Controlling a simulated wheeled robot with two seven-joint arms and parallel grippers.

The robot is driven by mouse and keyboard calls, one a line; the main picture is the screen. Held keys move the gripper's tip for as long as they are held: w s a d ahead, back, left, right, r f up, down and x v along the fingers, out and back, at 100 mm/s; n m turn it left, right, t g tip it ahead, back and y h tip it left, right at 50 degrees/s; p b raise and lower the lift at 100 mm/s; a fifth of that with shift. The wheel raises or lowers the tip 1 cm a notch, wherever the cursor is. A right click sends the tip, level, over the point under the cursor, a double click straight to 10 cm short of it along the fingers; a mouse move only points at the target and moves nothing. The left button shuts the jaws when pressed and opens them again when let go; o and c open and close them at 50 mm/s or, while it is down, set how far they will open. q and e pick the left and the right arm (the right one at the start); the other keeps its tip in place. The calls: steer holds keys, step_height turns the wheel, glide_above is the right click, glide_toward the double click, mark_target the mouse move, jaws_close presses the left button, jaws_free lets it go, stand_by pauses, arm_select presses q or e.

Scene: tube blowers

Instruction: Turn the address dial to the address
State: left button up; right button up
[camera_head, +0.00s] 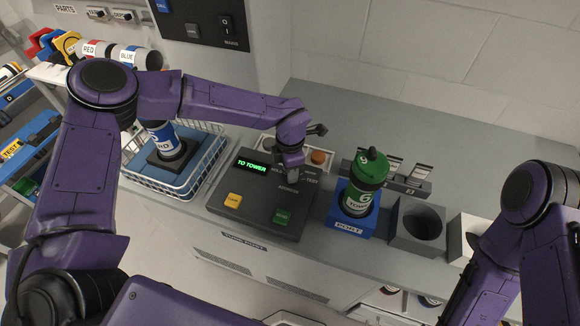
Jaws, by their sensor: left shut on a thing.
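The control panel (257,208) is a dark box on the counter. Its lit display (252,167) reads "TO TOWER" in green. My left gripper (291,176) reaches down onto the panel's upper right part, to the right of the display. It is shut on the address dial, which is mostly hidden under the fingers. Small labels sit around that spot but are too small to read surely. My right arm comes in at the right edge, and its gripper is out of view.
The panel has a yellow button (233,200) and a green button (283,217). An orange button (318,158) is behind. A green carrier (364,187) stands in the blue port (349,226).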

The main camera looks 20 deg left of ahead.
arm_select(q)
steer(key=shift+r, duration=0.1)
stand_by(0.3)
steer(key=o, duration=1)
steer(key=shift+o, duration=0.2)
steer(key=shift+w+r, duration=0.1)
steer(key=shift+r, duration=0.2)
step_height(320, 180, up, 10)
steer(key=b, duration=0.2)
steer(key=shift+b, duration=0.4)
steer(key=shift+f, duration=0.1)
